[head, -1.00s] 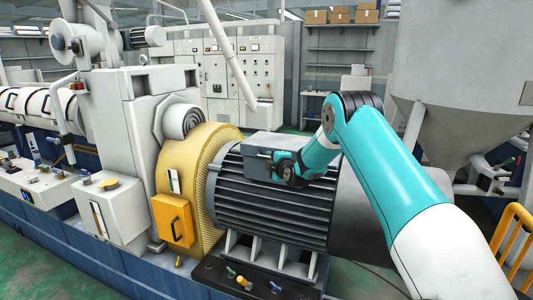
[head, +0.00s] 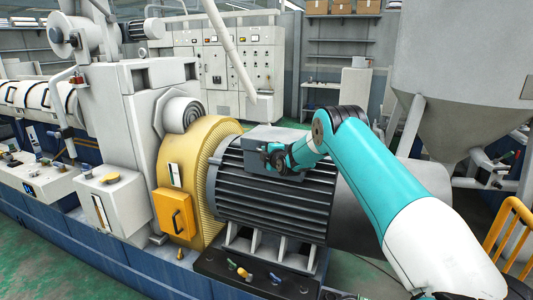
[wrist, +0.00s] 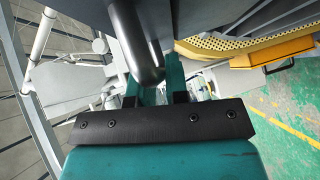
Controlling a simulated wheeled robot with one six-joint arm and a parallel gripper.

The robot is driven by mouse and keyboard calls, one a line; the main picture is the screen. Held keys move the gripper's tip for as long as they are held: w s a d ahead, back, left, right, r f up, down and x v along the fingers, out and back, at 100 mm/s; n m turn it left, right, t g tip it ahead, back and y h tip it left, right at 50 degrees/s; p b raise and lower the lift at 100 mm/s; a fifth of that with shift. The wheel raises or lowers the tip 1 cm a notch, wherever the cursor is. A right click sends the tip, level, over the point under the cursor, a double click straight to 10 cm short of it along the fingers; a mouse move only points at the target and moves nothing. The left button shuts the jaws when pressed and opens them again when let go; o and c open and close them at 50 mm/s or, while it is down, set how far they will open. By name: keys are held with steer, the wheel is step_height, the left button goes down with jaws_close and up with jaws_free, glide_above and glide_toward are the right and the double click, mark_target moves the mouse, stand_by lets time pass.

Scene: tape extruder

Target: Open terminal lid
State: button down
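The terminal box with its lid (head: 262,137) is a dark grey box on the upper side of the ribbed motor (head: 270,190); the lid looks closed in the head view. My gripper (head: 272,156) is at the front face of this box and hides part of it. In the wrist view, my gripper (wrist: 155,88) has its two teal fingers apart, with the rounded end of a dark bar (wrist: 146,72), perhaps a handle, between or just before them. I cannot tell whether the fingers press on it. The dark grey surface (wrist: 225,14) at the top is close to the fingers.
A yellow perforated guard (head: 200,165) with a yellow box (head: 174,213) stands left of the motor. A large grey hopper (head: 460,70) is at the right, with a yellow railing (head: 510,235) near it. Green floor lies in front.

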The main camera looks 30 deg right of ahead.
mark_target(261, 141)
steer(key=shift+w+d+r+b, duration=0.1)
steer(key=shift+r+b, duration=0.3)
steer(key=shift+r, duration=0.4)
steer(key=shift+w+d+r+b, duration=0.1)
steer(key=shift+r+b, duration=0.3)
steer(key=shift+r, duration=0.35)
steer(key=c, duration=1.1)
jaws_free()
steer(key=shift+s, duration=0.1)
steer(key=shift+s+a+r+b, duration=0.4)
steer(key=shift+s+b, duration=0.75)
steer(key=shift+s, duration=1.7)
steer(key=shift+s+a+r+b, duration=0.3)
steer(key=shift+s+b, duration=0.8)
steer(key=shift+s, duration=1.75)
steer(key=shift+s+a+r+b, duration=0.4)
steer(key=shift+s+b, duration=0.75)
steer(key=shift+s, duration=1.7)
steer(key=shift+d+r, duration=0.1)
